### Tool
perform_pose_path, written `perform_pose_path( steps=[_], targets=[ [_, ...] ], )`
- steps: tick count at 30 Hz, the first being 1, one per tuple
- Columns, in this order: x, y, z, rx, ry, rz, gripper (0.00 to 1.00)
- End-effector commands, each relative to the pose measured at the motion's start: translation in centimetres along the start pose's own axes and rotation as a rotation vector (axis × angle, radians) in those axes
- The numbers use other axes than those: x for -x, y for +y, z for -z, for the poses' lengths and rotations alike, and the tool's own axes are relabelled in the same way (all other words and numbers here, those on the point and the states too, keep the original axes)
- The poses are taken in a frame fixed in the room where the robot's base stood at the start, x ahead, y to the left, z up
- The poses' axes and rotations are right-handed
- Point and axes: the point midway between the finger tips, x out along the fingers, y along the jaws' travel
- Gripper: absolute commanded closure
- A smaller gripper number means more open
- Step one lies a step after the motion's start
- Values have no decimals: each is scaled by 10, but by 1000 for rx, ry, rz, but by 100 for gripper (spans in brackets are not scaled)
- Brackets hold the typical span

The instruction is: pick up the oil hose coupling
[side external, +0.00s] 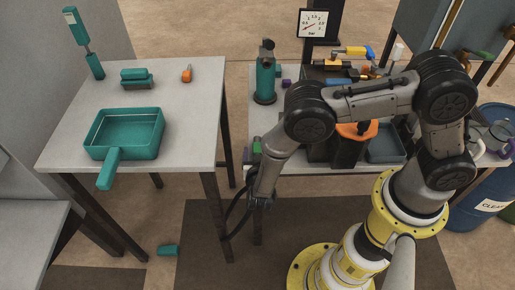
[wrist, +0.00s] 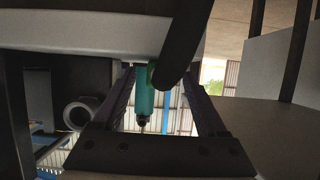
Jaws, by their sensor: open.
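My gripper (side external: 261,202) hangs low in front of the right table's front edge in the side view. In the wrist view its two fingers stand apart, and my open gripper (wrist: 157,80) shows nothing clearly held. A teal cylinder (wrist: 145,98) with a dark, narrow tip appears between the fingers; I cannot tell its distance. A thick black bar or hose (wrist: 184,48) crosses in front of it. A black hose-like loop (side external: 231,212) hangs beside my gripper in the side view. I cannot identify the oil hose coupling for certain; it may be hidden by the gripper.
The right table (side external: 262,120) carries a teal pump-like tool (side external: 265,83) and a green block (side external: 257,147) near its front edge. The left table (side external: 190,120) holds a teal tray (side external: 125,132). A teal piece (side external: 168,250) lies on the floor. A blue drum (side external: 480,200) stands at right.

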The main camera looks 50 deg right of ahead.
Motion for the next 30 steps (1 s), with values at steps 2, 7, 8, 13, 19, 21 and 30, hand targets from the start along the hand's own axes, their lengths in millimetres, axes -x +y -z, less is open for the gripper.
perform_pose_path(
  steps=[2, 7, 8, 13, 19, 21, 30],
  targets=[
    [-8, 1, 0, 0, 0, -1, 25],
    [-11, 0, 0, 1, 0, 1, 25],
    [-11, 0, 0, 1, 0, 1, 25],
    [-10, 0, 0, 0, 0, 1, 39],
    [-10, 0, 0, 0, 0, 1, 75],
    [-10, 0, 0, 0, 0, 1, 88],
    [-10, 0, 1, -1, 1, 2, 100]
  ],
)
